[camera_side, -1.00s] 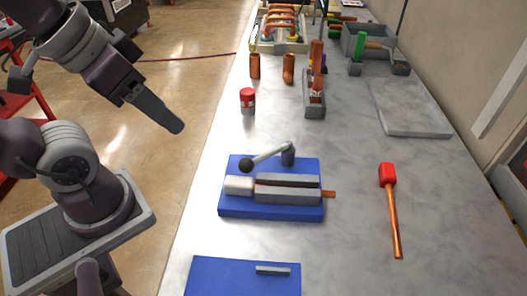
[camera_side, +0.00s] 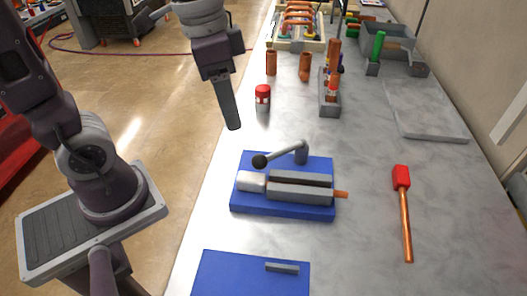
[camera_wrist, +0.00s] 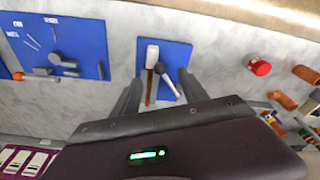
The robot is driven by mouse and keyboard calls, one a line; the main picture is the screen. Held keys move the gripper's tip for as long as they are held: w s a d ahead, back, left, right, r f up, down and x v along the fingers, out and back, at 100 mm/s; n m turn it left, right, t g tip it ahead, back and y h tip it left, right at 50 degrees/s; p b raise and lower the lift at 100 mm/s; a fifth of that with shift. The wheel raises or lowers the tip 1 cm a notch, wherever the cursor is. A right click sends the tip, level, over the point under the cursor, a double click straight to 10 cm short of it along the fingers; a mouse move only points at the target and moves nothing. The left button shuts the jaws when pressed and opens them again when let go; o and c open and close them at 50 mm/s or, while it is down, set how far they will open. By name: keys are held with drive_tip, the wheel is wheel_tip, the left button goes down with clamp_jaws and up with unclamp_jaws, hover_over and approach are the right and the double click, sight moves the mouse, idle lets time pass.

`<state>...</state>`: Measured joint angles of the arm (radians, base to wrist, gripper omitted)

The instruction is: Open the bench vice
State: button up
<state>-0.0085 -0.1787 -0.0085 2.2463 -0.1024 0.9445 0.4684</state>
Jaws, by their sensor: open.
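The bench vice (camera_side: 300,190) is grey and sits on a blue base plate (camera_side: 283,212) on the bench. Its lever handle (camera_side: 284,153) has a black ball at the left end and joins a grey post at the right. A copper-coloured piece (camera_side: 341,194) sticks out of the vice's right end. In the wrist view the vice (camera_wrist: 152,58) lies ahead, between my fingers. My gripper (camera_side: 234,128) hangs above the bench's left edge, behind and left of the vice, apart from it. My gripper also shows in the wrist view (camera_wrist: 160,88), open and empty.
A red-headed mallet (camera_side: 403,205) lies right of the vice. A red-capped can (camera_side: 262,98) and copper cylinders (camera_side: 305,66) stand behind it. A second blue board (camera_side: 245,280) lies in front. A grey slab (camera_side: 425,110) lies at the back right. The bench around the vice is clear.

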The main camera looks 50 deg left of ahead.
sight(259, 155)
drive_tip(key=w+f+m+g, duration=0.1)
drive_tip(key=f, duration=0.3)
drive_tip(key=w+d+f+m+g, duration=0.1)
drive_tip(key=w+f, duration=0.1)
drive_tip(key=f, duration=0.2)
drive_tip(key=w+d+f+m+g, duration=0.1)
drive_tip(key=f, duration=0.4)
drive_tip(key=shift+w+d+h, duration=0.15)
drive_tip(key=shift+d+h, duration=0.1)
drive_tip(key=shift+h, duration=0.05)
drive_tip(key=shift+c, duration=0.4)
clamp_jaws()
drive_tip(key=shift+r, duration=0.1)
